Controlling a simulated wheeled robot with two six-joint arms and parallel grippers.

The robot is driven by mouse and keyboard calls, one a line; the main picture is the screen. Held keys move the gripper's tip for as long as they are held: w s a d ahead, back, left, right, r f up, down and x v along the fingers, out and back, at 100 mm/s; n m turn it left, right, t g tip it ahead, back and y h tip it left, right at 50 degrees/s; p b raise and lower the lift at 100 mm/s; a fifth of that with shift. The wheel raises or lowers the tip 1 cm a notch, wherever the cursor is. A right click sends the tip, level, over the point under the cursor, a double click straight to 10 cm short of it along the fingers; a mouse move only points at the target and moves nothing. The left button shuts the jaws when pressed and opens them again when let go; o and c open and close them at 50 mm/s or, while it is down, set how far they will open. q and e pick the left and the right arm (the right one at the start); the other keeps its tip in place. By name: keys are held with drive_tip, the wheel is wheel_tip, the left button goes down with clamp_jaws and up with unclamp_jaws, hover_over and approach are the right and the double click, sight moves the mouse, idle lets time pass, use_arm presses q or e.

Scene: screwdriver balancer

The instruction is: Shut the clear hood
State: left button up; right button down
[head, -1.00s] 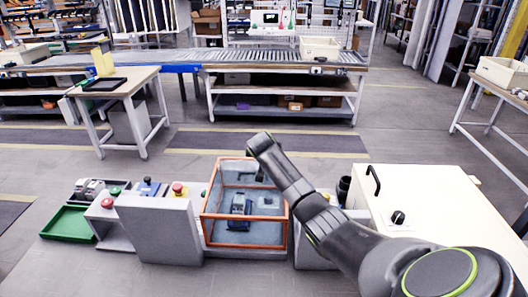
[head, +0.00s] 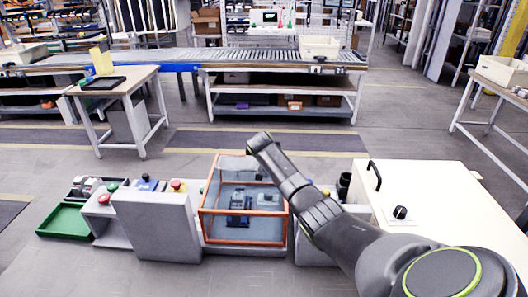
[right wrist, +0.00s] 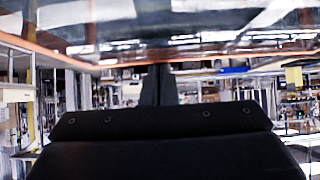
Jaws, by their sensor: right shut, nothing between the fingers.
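The clear hood (head: 222,200), with see-through panes and orange edges, stands over the middle of the low grey bench unit in the head view. A dark blue device (head: 238,206) shows through its panes. I cannot tell whether the hood sits fully down. My right arm reaches in from the right, with its wrist at the hood's back right top. In the right wrist view my right gripper (right wrist: 159,85) is shut and empty. A clear pane with an orange edge (right wrist: 105,64) spans the view above and beyond the fingers; contact cannot be told. My left gripper is not in view.
A grey panel (head: 155,228) stands left of the hood, with red buttons and a green tray (head: 65,222) farther left. A cream cabinet (head: 425,195) with a black handle and knob stands at right. Open floor lies behind the unit.

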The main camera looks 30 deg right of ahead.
drive_tip(key=shift+s+f, duration=0.1)
drive_tip(key=shift+f, duration=0.1)
drive_tip(key=shift+r+p, duration=0.5)
drive_tip(key=shift+r, duration=0.05)
wheel_tip(320, 180, up, 4)
drive_tip(key=p, duration=0.3)
drive_tip(key=shift+d+r, duration=0.1)
drive_tip(key=shift+r, duration=0.05)
drive_tip(key=shift+s+a+r+b, duration=0.6)
drive_tip(key=shift+s+a, duration=0.15)
drive_tip(key=shift+a, duration=0.1)
use_arm(q)
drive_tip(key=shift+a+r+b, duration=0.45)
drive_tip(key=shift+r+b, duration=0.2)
drive_tip(key=shift+b, duration=0.1)
use_arm(e)
drive_tip(key=v, duration=0.6)
drive_tip(key=shift+r, duration=0.55)
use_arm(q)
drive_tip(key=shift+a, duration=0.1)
use_arm(e)
drive_tip(key=shift+s, duration=0.15)
